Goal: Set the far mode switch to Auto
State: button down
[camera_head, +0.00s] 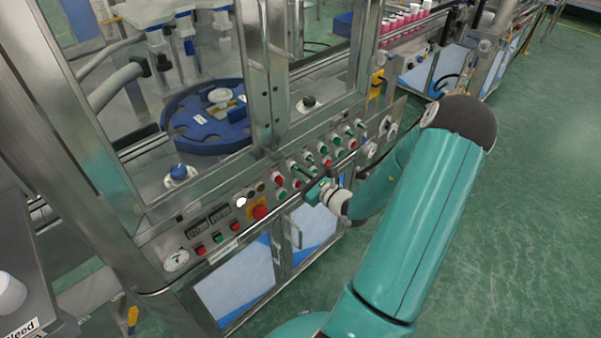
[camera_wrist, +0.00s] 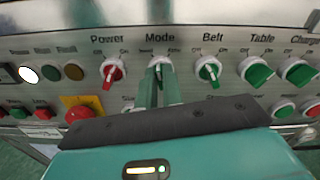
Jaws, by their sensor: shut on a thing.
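The mode switch (camera_wrist: 160,61) sits under the label "Mode" on the steel panel in the wrist view, between the Power and Belt switches. Only its pale rim shows above my fingers. The knob is hidden between them, so I cannot tell which way it points. My gripper (camera_wrist: 160,82) is shut on this switch, its two green fingers on either side of the knob. In the head view my gripper (camera_head: 318,189) reaches the control panel from the right, and I cannot pick out the mode switch there.
A red Power switch (camera_wrist: 112,72) is close on the left and a green Belt switch (camera_wrist: 208,70) on the right. A red emergency button on yellow (camera_wrist: 80,110) is at lower left. A glass-walled machine with a blue turntable (camera_head: 207,118) stands behind the panel. The green floor at right is clear.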

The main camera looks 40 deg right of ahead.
jog(key=shift+d+m, duration=0.15)
jog(key=shift+m, duration=4.05)
jog(key=c, duration=1.5)
grip_release()
jog(key=shift+c, duration=0.2)
jog(key=s, duration=1.4)
jog(key=shift+d, duration=0.2)
